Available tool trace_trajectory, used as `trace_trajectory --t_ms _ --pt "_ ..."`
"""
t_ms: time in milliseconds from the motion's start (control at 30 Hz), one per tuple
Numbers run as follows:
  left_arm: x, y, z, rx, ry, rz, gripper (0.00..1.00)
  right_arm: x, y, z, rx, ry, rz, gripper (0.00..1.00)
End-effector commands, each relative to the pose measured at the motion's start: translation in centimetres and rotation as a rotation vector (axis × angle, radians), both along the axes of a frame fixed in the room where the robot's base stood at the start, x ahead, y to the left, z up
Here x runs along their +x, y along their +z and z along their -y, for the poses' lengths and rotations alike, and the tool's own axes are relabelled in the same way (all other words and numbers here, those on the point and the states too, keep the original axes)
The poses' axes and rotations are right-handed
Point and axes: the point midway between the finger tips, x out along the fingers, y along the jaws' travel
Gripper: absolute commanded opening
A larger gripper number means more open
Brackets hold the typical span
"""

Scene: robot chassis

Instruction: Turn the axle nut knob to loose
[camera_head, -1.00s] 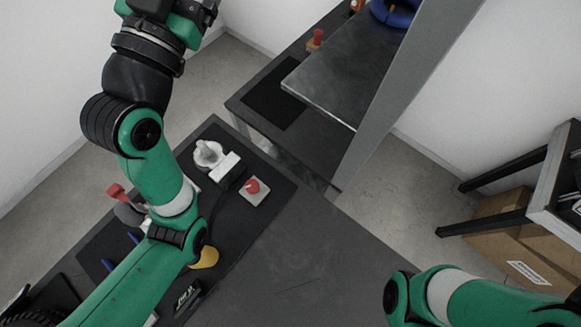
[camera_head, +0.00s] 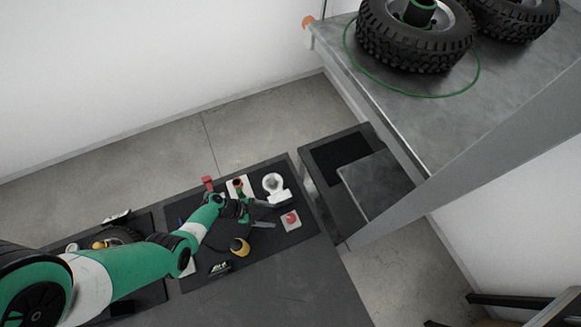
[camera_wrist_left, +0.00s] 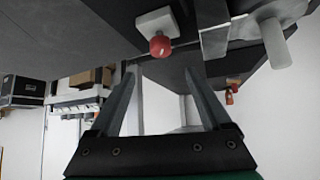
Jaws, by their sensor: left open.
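On the dark bench mat, a red knob (camera_head: 291,217) sits on a small white square base. I cannot tell for sure that it is the axle nut knob. My left gripper (camera_head: 276,213) is over the mat, just left of the red knob. In the left wrist view its fingers (camera_wrist_left: 160,78) are apart with nothing between them. My right gripper is out of view.
A white round fixture (camera_head: 272,182) stands beside the red knob. A red-handled item (camera_head: 207,184) and a yellow item (camera_head: 240,247) lie near my left arm. A grey shelf (camera_head: 405,100) with tyres (camera_head: 410,45) is at upper right. The front right of the bench is clear.

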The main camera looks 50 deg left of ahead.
Motion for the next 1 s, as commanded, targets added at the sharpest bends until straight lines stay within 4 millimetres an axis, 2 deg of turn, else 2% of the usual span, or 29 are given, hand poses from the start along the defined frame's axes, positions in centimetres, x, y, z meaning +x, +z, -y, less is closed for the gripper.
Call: trace_trajectory --t_ms 167,267,500,700,1000 --pt "0.2 -0.8 0.1 0.002 -0.004 0.001 0.81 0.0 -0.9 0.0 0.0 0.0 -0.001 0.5" --pt "0.7 -1.7 0.4 0.004 -0.007 0.001 0.81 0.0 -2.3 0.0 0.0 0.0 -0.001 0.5" --pt "2.9 -4.8 1.9 0.005 -0.008 0.002 0.81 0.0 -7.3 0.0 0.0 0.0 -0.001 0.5" --pt "5.2 -7.2 3.3 0.005 -0.008 0.002 0.81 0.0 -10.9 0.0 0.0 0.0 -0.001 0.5" --pt "7.0 -8.4 4.4 0.003 -0.003 0.0 0.81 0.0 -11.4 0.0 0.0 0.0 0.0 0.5"
